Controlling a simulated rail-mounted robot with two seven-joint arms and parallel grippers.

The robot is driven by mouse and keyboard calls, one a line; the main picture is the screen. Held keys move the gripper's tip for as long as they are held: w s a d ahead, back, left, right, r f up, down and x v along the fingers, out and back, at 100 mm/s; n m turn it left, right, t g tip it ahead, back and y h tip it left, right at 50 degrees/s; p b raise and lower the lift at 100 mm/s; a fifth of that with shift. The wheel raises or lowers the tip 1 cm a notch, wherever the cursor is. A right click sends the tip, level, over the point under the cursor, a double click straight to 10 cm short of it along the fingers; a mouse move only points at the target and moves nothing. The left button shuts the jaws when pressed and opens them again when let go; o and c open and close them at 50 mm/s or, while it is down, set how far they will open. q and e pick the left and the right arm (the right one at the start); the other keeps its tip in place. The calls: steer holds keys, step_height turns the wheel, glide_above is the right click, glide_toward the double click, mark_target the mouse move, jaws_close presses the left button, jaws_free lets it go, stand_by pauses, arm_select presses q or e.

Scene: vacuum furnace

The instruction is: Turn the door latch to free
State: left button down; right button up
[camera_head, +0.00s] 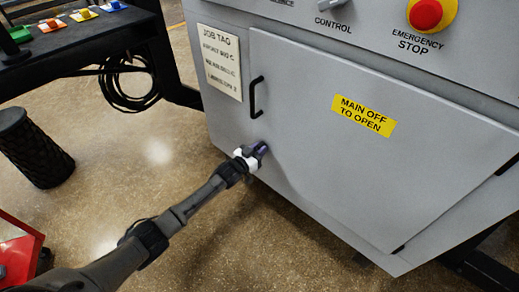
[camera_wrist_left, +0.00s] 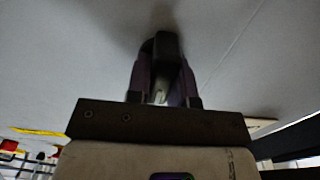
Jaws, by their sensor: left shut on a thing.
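My left gripper (camera_head: 258,148) reaches in from the lower left to the cabinet door (camera_head: 350,150), at the lower left part of the door below the black pull handle (camera_head: 256,97). In the left wrist view the gripper (camera_wrist_left: 163,85) is shut on the dark door latch (camera_wrist_left: 162,48), which stands out from the grey panel. In the head view the fingers hide the latch, so I cannot tell its angle there. The door looks closed. My right gripper is in neither view.
A yellow label (camera_head: 364,115) is on the door and a job tag (camera_head: 220,60) on the panel to its left. A red emergency stop (camera_head: 425,14) sits above. A dark bin (camera_head: 35,148) and a black bench (camera_head: 80,45) stand at the left. Open floor lies between.

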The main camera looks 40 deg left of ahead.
arm_select(q)
steer(key=shift+r+m+p, duration=0.1)
steer(key=shift+m+p, duration=0.35)
steer(key=shift+m, duration=0.15)
steer(key=shift+d+m+p, duration=0.1)
steer(key=shift+m+p, duration=0.55)
steer(key=shift+m, duration=0.55)
steer(key=m, duration=0.2)
steer(key=shift+m+p, duration=0.3)
steer(key=shift+p, duration=0.1)
steer(key=shift+d+m, duration=0.1)
steer(key=shift+m, duration=0.9)
steer(key=m, duration=0.2)
steer(key=shift+f+m, duration=0.25)
steer(key=shift+m, duration=0.05)
steer(key=m, duration=0.3)
steer(key=shift+d+f, duration=0.1)
steer(key=shift+m, duration=0.9)
steer(key=shift+m+b, duration=0.3)
